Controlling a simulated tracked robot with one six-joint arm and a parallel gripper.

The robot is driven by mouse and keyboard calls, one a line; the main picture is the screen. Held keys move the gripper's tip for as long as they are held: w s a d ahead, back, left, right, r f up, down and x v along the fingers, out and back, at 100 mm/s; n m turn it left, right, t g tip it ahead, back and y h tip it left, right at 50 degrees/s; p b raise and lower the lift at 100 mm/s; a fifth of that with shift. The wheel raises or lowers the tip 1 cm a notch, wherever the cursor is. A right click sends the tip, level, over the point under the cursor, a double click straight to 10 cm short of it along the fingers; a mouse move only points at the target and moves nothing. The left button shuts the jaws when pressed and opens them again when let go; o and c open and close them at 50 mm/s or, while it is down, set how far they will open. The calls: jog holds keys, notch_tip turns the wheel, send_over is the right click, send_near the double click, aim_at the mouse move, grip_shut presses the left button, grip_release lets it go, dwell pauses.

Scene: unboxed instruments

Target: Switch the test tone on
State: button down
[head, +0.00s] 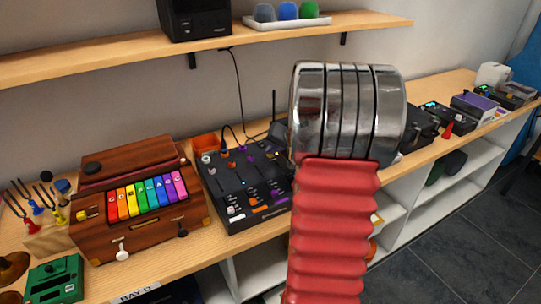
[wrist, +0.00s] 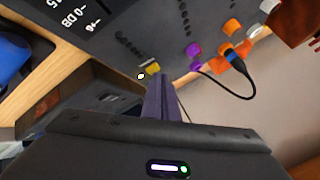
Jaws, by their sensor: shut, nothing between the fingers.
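A black mixer-like panel (head: 248,188) with coloured knobs and buttons stands on the bench, left of my arm in the head view. The panel (wrist: 115,20) fills the upper part of the wrist view, upside down, with white lettering that includes "DB". My gripper (wrist: 160,82) is shut and empty, its fingers pointing at the panel. A small yellow control (wrist: 153,67) sits right at the fingertips; contact cannot be told. A small white lit spot (wrist: 141,76) is just left of it. No test tone label is readable. My gripper is hidden in the head view.
Orange knobs (wrist: 233,27), a purple knob (wrist: 194,50) and a plugged black cable (wrist: 249,85) lie right of the fingers. A wooden box with rainbow keys (head: 146,196) stands left of the panel. A shelf (head: 110,62) hangs above the bench.

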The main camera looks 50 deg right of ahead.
aim_at(273, 158)
jog(key=shift+r, duration=0.45)
notch_tip(273, 158, up, 6)
dwell(0.9)
dwell(0.5)
